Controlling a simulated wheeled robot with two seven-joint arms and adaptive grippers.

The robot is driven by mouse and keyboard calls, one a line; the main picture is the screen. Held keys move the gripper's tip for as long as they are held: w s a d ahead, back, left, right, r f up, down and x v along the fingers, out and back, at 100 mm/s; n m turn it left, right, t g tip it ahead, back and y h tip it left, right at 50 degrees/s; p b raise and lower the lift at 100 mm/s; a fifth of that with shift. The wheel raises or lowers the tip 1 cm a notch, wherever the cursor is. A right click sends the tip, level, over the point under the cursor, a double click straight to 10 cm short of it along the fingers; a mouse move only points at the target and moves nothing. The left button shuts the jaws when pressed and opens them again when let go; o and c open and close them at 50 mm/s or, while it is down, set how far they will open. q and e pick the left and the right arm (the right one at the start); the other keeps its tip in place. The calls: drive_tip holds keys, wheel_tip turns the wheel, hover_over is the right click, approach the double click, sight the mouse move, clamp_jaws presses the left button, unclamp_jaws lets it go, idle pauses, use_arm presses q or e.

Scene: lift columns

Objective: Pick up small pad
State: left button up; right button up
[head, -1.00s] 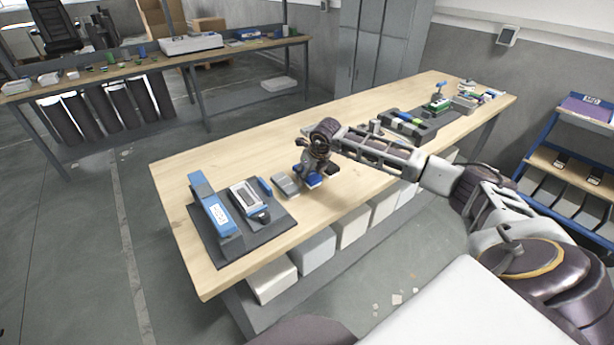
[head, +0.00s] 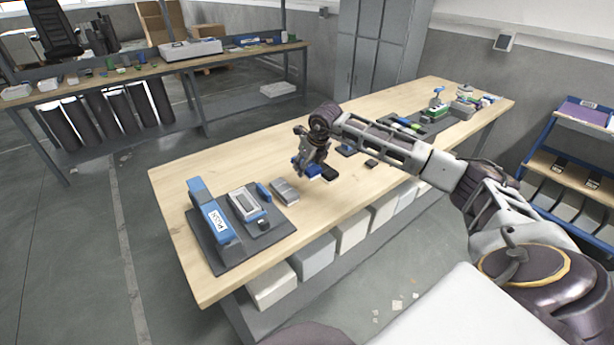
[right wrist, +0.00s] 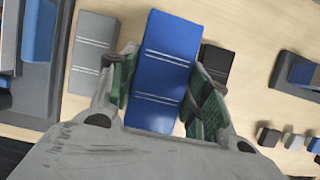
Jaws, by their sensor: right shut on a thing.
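A blue pad (right wrist: 163,70) with white stripes is between the green-lined fingers of my right gripper (right wrist: 160,85) in the right wrist view. The fingers are shut on its two long sides. In the head view my right gripper (head: 309,158) holds the blue pad (head: 307,170) over the middle of the workbench, and it looks a little above the top. A dark pad (right wrist: 216,63) lies just right of the blue one and is partly hidden by a finger. A grey pad (right wrist: 92,50) lies to the left. My left gripper is not in view.
A dark tray (head: 238,255) with blue devices stands at the near left end of the workbench (head: 180,165). Small dark blocks (head: 371,163) lie right of my gripper. A blue shelf rack (head: 530,170) is at right.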

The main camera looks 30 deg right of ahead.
drive_tip(key=shift+r, duration=1.85)
drive_tip(key=shift+w+r, duration=0.1)
drive_tip(key=shift+r, duration=0.05)
